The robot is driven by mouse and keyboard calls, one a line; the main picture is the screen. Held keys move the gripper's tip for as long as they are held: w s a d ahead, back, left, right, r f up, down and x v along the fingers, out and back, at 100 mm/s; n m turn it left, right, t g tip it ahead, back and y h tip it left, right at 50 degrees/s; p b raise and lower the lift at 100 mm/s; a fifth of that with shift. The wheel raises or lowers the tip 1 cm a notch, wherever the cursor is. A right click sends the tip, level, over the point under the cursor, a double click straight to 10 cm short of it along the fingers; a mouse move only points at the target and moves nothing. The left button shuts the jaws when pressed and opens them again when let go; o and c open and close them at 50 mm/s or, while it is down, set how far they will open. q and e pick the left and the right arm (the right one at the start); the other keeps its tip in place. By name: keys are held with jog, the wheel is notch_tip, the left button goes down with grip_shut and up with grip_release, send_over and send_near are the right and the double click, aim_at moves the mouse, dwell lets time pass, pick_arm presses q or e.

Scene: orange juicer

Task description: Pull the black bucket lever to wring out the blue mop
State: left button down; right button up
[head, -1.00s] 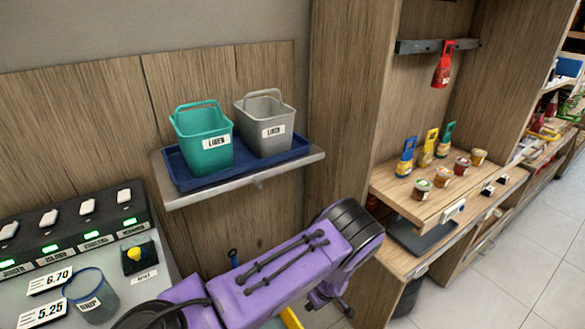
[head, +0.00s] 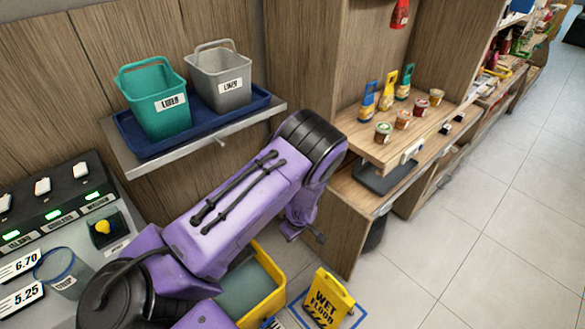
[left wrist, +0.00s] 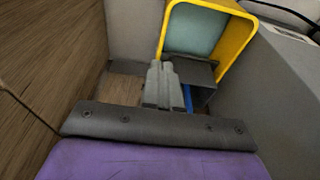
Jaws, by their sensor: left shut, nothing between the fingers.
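A yellow bucket (head: 276,268) stands on the floor, partly behind my purple left arm in the head view. Its yellow rim also shows at the top of the left wrist view (left wrist: 241,50), with a grey-teal inside. My left gripper (left wrist: 163,68) is shut and empty, pointing toward the bucket's near side. A dark grey block (left wrist: 196,71) is at the bucket's near edge, just right of the fingertips; I cannot tell if it is the lever. A narrow blue piece (left wrist: 188,97) shows beside the fingers, possibly the mop. No mop head is visible. My right gripper is out of view.
A yellow wet floor sign (head: 328,300) stands right of the bucket. A shelf (head: 205,131) above holds a teal bin (head: 157,100) and a grey bin (head: 220,78). A counter with a control panel (head: 55,210) is at left. The tiled floor (head: 450,230) is clear at right.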

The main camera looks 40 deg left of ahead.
pick_arm(q)
jog(key=r, duration=0.2)
jog(key=d+r, duration=0.1)
jog(key=r, duration=0.2)
dwell(0.8)
